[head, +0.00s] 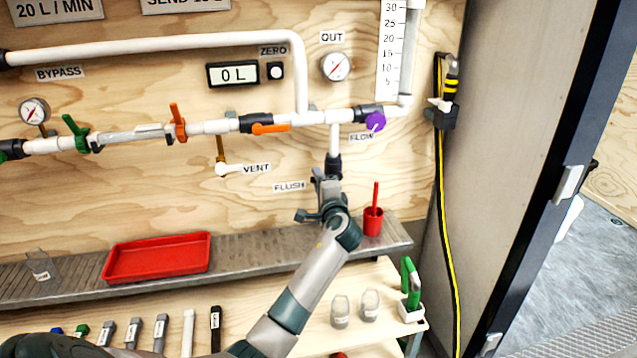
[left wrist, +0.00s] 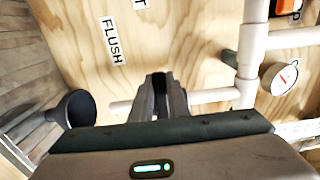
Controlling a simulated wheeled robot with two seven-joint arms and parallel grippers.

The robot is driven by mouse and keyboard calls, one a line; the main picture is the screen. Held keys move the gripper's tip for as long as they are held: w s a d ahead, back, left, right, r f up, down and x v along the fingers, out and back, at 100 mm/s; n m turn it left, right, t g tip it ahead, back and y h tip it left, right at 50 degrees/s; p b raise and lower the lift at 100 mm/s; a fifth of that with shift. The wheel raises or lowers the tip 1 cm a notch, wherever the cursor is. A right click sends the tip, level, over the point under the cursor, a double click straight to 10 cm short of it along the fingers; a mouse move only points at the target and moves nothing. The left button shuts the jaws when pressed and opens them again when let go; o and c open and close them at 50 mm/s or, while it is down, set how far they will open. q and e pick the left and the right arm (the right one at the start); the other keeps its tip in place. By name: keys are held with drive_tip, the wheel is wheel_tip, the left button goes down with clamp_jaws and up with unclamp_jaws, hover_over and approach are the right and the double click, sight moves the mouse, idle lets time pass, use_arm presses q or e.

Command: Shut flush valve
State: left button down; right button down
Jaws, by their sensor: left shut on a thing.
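The flush valve (head: 333,166) is on the white pipe that drops from the main line, beside the FLUSH label (head: 289,186). My left gripper (head: 322,188) is at the valve, just right of that label. In the left wrist view its two dark fingers (left wrist: 161,98) are closed together in front of the white pipe (left wrist: 215,97). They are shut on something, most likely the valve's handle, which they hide. A dark round pipe end (left wrist: 75,108) shows left of the fingers, with the FLUSH label (left wrist: 111,40) above. The handle's angle cannot be seen. My right gripper is not in view.
Below are a metal ledge (head: 235,255), a red tray (head: 157,257) and a red cup with a stick (head: 373,221). The purple flow knob (head: 376,121) and orange handle (head: 270,128) sit above. A hose (head: 445,220) hangs at right. The meter reads 0 L.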

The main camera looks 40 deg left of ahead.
use_arm(q)
drive_tip(key=shift+f, duration=0.2)
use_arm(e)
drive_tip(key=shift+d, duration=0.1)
use_arm(q)
drive_tip(key=c, duration=1.7)
unclamp_jaws()
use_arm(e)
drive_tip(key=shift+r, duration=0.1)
use_arm(q)
drive_tip(key=shift+r, duration=0.1)
